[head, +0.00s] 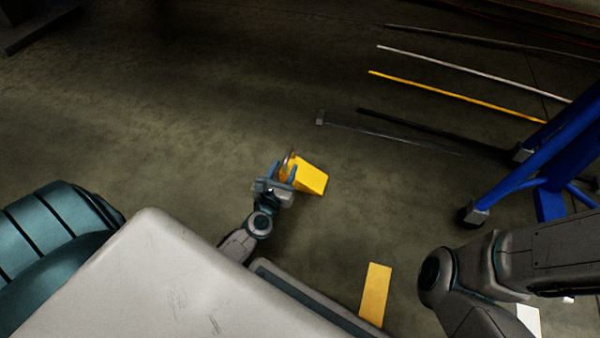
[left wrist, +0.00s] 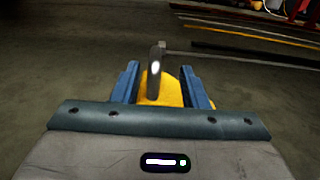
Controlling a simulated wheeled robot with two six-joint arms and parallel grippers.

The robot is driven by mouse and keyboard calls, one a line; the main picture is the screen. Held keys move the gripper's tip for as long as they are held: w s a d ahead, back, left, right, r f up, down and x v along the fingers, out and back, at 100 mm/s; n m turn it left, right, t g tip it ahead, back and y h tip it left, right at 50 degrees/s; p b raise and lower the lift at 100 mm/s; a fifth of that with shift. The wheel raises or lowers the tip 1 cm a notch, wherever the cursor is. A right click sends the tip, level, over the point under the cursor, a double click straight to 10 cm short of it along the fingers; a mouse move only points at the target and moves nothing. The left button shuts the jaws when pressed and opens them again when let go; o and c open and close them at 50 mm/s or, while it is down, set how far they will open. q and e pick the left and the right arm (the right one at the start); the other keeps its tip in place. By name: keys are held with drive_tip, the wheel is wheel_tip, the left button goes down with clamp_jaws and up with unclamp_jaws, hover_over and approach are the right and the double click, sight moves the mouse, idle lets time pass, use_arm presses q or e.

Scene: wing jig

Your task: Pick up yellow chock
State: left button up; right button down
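The yellow chock (head: 312,178) lies on the dark floor in front of my base. A grey upright handle (left wrist: 156,72) stands at its near end, and the chock's yellow body (left wrist: 172,94) shows behind it in the left wrist view. My left gripper (head: 281,170) is at the near end of the chock. In the left wrist view, the blue fingers of my left gripper (left wrist: 160,82) are apart, one on each side of the handle, with gaps visible. Part of the chock is hidden by the gripper. My right gripper is out of view.
A blue stand (head: 545,165) with a caster leg (head: 474,214) is at the right. A flat yellow rectangle (head: 375,293) lies on the floor nearer my base. White and yellow lines (head: 455,94) run across the floor at upper right. Floor left of the chock is clear.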

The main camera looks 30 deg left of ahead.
sight(286, 161)
use_arm(q)
drive_tip(key=x, duration=0.5)
drive_tip(key=shift+w+a+r+b, duration=0.1)
drive_tip(key=shift+w+a+b, duration=0.25)
drive_tip(key=shift+b, duration=0.05)
clamp_jaws()
idle(0.9)
drive_tip(key=shift+r, duration=0.1)
